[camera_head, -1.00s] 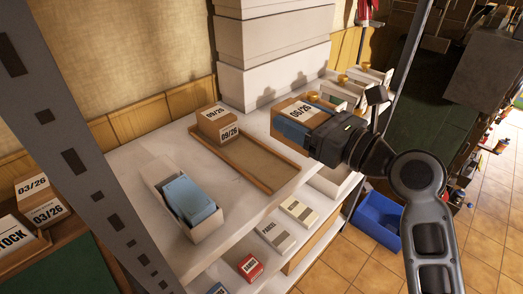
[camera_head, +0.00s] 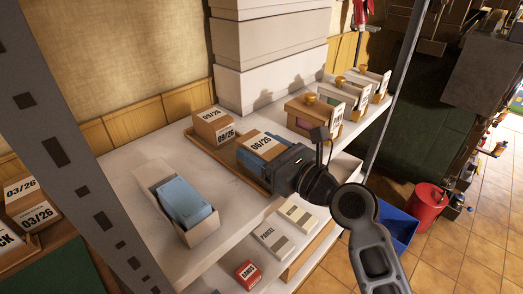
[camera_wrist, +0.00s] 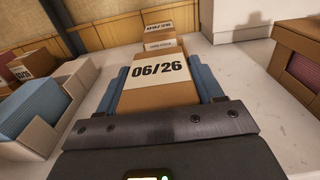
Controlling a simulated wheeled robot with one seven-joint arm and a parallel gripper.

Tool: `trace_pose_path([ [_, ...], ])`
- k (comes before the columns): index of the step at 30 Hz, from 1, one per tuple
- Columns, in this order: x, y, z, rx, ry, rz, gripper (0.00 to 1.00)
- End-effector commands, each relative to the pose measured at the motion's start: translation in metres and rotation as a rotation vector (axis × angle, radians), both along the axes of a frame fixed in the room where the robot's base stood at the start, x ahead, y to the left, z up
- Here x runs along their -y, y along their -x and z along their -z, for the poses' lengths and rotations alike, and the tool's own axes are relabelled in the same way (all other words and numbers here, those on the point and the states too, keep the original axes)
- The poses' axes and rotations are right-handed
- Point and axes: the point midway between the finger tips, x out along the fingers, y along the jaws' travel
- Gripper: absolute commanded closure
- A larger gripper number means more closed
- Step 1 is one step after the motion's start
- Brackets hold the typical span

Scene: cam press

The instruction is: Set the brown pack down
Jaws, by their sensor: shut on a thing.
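The brown pack (camera_head: 258,144) has a white 06/26 label and also shows in the wrist view (camera_wrist: 152,91). My gripper (camera_head: 264,147) is shut on it, with a blue finger on each side (camera_wrist: 166,86). In the head view the pack appears over or in the right end of the shallow brown tray (camera_head: 198,144); I cannot tell whether it touches the tray floor. Another brown pack (camera_head: 213,125), labelled 09/26, sits at the tray's far left end, beyond the held pack in the wrist view.
An open box of blue packs (camera_head: 186,203) stands left on the white shelf. Boxes with wooden-handled stamps (camera_head: 313,113) stand at the right. Big white boxes (camera_head: 268,60) stand at the back. A metal post (camera_head: 85,170) rises at the left.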

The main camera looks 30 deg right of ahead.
Motion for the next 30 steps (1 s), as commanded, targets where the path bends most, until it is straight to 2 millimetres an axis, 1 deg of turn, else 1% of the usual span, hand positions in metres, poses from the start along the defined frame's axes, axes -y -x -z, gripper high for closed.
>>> trace_pose_path([
  [6, 0.0, 0.0, 0.003, 0.0, 0.0, 0.0, 0.74],
  [7, 0.0, 0.0, 0.003, -0.001, 0.0, 0.0, 0.31],
  [14, 0.0, 0.0, 0.002, 0.0, 0.0, 0.0, 0.09],
  [20, 0.0, 0.0, 0.002, 0.0, 0.0, 0.0, 0.08],
  [23, 0.0, 0.0, -0.001, 0.0, 0.001, 0.0, 0.08],
  [26, 0.003, 0.008, 0.0, -0.001, -0.001, 0.002, 0.08],
  [29, 0.008, 0.024, 0.001, -0.003, -0.002, 0.002, 0.08],
  [30, 0.01, 0.032, 0.001, -0.002, 0.0, 0.002, 0.08],
])
